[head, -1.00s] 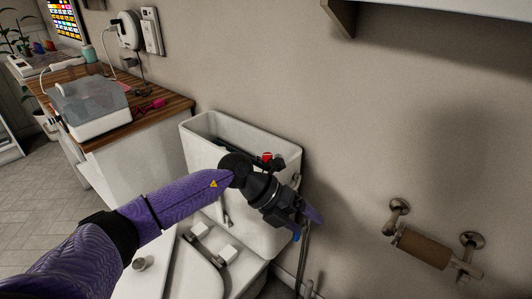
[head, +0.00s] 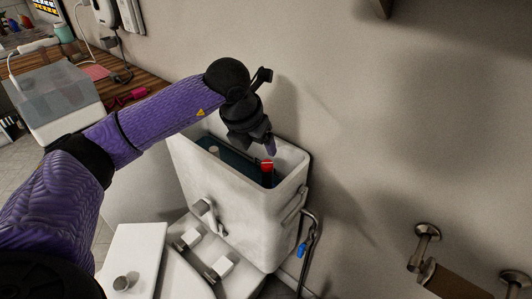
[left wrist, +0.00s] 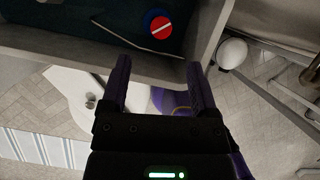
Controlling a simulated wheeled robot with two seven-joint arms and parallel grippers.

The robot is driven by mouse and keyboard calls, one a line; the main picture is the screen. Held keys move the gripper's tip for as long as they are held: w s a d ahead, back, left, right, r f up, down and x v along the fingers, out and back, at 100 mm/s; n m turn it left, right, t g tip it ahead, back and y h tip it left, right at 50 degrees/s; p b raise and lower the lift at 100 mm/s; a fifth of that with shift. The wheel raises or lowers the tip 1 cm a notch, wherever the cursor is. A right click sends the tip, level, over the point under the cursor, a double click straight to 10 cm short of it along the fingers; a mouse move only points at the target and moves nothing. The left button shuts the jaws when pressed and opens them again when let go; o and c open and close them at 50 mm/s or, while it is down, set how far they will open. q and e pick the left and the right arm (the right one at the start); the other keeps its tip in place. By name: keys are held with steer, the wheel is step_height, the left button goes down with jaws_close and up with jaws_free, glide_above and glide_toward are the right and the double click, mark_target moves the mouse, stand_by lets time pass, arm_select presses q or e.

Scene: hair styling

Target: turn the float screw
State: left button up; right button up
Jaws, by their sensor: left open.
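The float screw shows in the head view as a red cap (head: 267,164) inside the open toilet tank, near its right end. In the left wrist view the screw (left wrist: 161,27) is a red disc with a white slot and a blue ring around it. My left gripper (head: 268,146) is above the tank, just over the red cap, pointing down. In the left wrist view its two purple fingers (left wrist: 158,66) are apart with nothing between them. The screw lies beyond the fingertips there, apart from them. My right gripper is in neither view.
The white tank (head: 232,212) is open on top, with its rim around the screw and a wall close behind. A wooden counter (head: 150,84) stands left, and a paper holder (head: 427,233) is at right.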

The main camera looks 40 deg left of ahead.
mark_target(266, 164)
arm_select(q)
steer(key=b+x, duration=0.3)
steer(key=x, duration=0.4)
steer(key=shift+d+f, duration=0.1)
steer(key=shift+f, duration=0.3)
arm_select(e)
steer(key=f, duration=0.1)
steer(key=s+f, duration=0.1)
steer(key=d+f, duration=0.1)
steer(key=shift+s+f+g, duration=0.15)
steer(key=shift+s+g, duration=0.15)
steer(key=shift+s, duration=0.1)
arm_select(q)
steer(key=shift+c, duration=0.2)
jaws_close()
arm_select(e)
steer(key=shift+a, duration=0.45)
